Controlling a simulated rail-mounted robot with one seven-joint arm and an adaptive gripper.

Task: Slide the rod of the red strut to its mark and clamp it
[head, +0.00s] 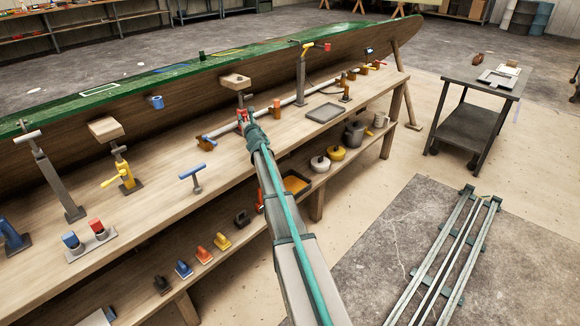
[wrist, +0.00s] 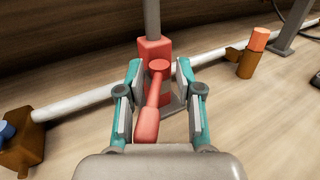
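The red strut's collar (wrist: 153,50) stands upright on the bench in the wrist view, with its grey rod (wrist: 153,16) rising from it. A red clamp lever (wrist: 148,122) points from the collar toward my camera. My gripper (wrist: 159,72) has its two teal fingers apart, one on each side of the collar and lever. Gaps show beside the lever; whether a fingertip touches the collar I cannot tell. In the head view my gripper (head: 246,122) partly hides the red strut (head: 242,114). A wooden pad (head: 236,81) tops its rod, in front of the green hull (head: 110,90). No mark on the rod is discernible.
A pale pipe (wrist: 75,105) in brown holders passes behind the strut. A yellow strut (head: 126,178), a blue T-handled tool (head: 193,174) and a grey tray (head: 325,113) stand on the bench (head: 165,165). Pots sit on the shelf below.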

